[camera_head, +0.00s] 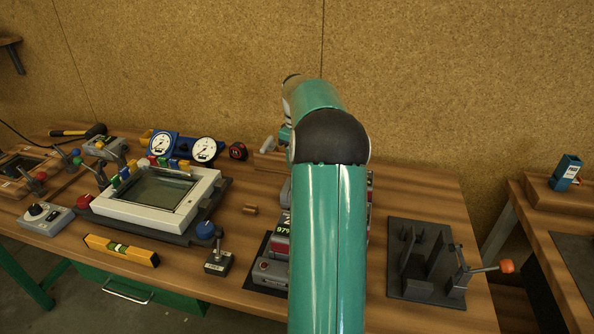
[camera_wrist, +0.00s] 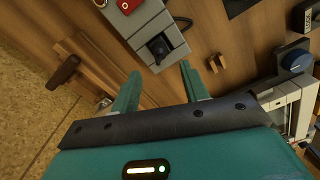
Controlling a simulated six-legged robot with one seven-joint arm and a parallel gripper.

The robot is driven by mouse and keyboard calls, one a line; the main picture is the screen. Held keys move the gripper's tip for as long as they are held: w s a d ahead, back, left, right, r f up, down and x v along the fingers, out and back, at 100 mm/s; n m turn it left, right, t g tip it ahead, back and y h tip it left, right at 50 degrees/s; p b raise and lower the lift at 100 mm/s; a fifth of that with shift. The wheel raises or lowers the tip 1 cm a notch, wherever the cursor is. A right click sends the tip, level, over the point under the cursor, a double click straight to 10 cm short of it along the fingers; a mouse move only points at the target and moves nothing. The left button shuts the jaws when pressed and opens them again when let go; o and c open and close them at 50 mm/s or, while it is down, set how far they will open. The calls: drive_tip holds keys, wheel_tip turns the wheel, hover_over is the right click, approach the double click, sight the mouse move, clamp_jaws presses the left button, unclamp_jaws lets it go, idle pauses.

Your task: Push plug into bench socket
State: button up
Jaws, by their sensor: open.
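In the wrist view my gripper (camera_wrist: 160,69) is open, its two teal fingers spread apart with nothing between them. Just beyond the fingertips is a grey box (camera_wrist: 170,37) with a red switch (camera_wrist: 128,5). A black piece (camera_wrist: 158,48) sits on the near end of the box; I cannot tell whether it is the plug, the socket, or both together. The fingers appear apart from it.
A white-framed glass panel (camera_head: 198,201) stands left of my arm, with a yellow level (camera_head: 122,249) in front. A small brown block (camera_head: 250,209) lies between panel and arm; it also shows in the wrist view (camera_wrist: 217,62). A dark fixture (camera_head: 425,262) stands at right.

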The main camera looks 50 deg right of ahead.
wheel_tip(320, 180, up, 7)
drive_tip(key=shift+f, duration=0.2)
idle(0.3)
drive_tip(key=w+a+r+t+h, duration=0.1)
drive_tip(key=a+r, duration=0.3)
drive_tip(key=a, duration=1)
drive_tip(key=w+a+r+t+h, duration=0.1)
drive_tip(key=a+r, duration=0.3)
drive_tip(key=a, duration=0.9)
drive_tip(key=s+a+f+t+y, duration=0.1)
drive_tip(key=s+a+f, duration=0.3)
drive_tip(key=s+a, duration=0.4)
drive_tip(key=s+a+f+t+y, duration=0.1)
drive_tip(key=s+a+f+t, duration=0.1)
drive_tip(key=s+a, duration=0.6)
drive_tip(key=a+f, duration=0.1)
drive_tip(key=a, duration=0.4)
drive_tip(key=shift+s+a+f+t, duration=0.2)
drive_tip(key=shift+a+f+t, duration=0.1)
drive_tip(key=shift+f, duration=0.05)
